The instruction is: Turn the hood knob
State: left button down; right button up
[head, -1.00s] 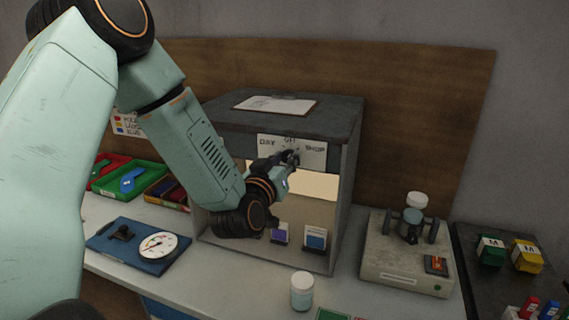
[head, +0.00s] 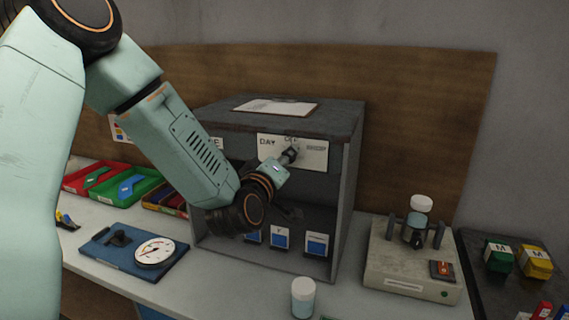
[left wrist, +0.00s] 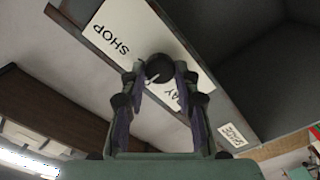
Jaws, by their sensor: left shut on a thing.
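The hood (head: 348,140) is a dark grey box with an open front, in the middle of the head view. Its white label plate (head: 312,155) reads DAY, OFF and SHOP. The round black knob (left wrist: 160,68) sits on this plate in the left wrist view. A light mark on it shows at its lower left, between the words SHOP and DAY. My left gripper (head: 291,154) is at the plate; in the left wrist view its fingers (left wrist: 160,80) are shut on the knob from both sides. The inside of the hood is dark. My right gripper is not in view.
Blue-and-white cards (head: 317,243) stand inside the hood. A blue board with a dial (head: 155,250) and red and green trays (head: 138,187) are left. A white-lidded jar (head: 303,297) stands in front, and a grey device (head: 410,270) right.

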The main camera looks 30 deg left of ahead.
pick_arm(q)
jog(key=shift+r, duration=0.15)
dwell(0.3)
jog(key=c, duration=1)
grip_release()
jog(key=shift+s, duration=0.1)
jog(key=v, duration=0.7)
jog(key=shift+s, duration=0.2)
jog(key=shift+d, duration=0.1)
